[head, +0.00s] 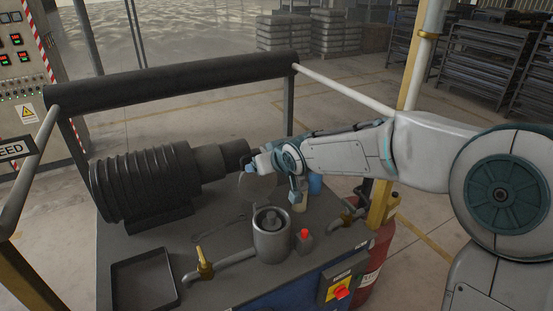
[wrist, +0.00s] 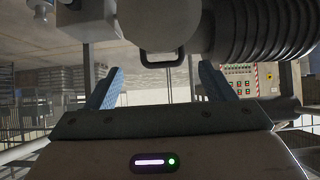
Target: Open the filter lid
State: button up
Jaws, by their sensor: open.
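The filter pot (head: 270,240) is a grey cylinder on the bench top, with its mouth open and a round part showing inside. A round grey disc, which looks like the filter lid (head: 258,187), stands raised behind the pot's mouth; its joint to the pot is not clear. In the wrist view the lid (wrist: 165,25) is at the top centre, with a dark loop handle (wrist: 158,64) on its edge. My gripper (head: 258,166) is just above the lid in the head view. Its two blue fingers (wrist: 160,69) are apart, with the handle between and just beyond their tips.
A ribbed motor (head: 145,185) fills the bench's left side. A dark padded rail (head: 170,80) runs behind.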

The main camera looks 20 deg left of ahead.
jog(key=p+v, duration=0.2)
jog(key=v, duration=0.4)
jog(key=shift+p, duration=0.35)
jog(key=shift+r, duration=0.1)
jog(key=shift+c, duration=0.3)
